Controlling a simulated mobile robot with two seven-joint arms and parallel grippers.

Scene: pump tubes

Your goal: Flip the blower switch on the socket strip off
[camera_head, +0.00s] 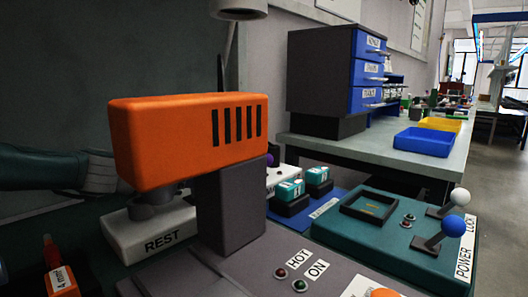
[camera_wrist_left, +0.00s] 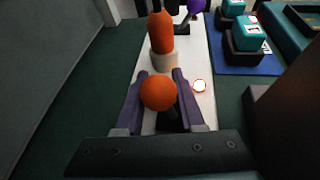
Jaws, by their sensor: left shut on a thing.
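A long white strip (camera_wrist_left: 200,60), which looks like the socket strip, runs away from me in the left wrist view. My left gripper (camera_wrist_left: 160,88) is shut on the orange knob, one finger on each side. I cannot read which switch is the blower's. In the head view an orange housing (camera_head: 188,135) hides the left gripper and most of the strip.
The orange housing stands on a grey post beside my left arm. A white REST block (camera_head: 150,235) is below it. Teal-topped black blocks (camera_head: 290,190) sit on a blue mat. A teal box with levers (camera_head: 400,240) is at the right. A blue drawer cabinet (camera_head: 345,75) stands behind.

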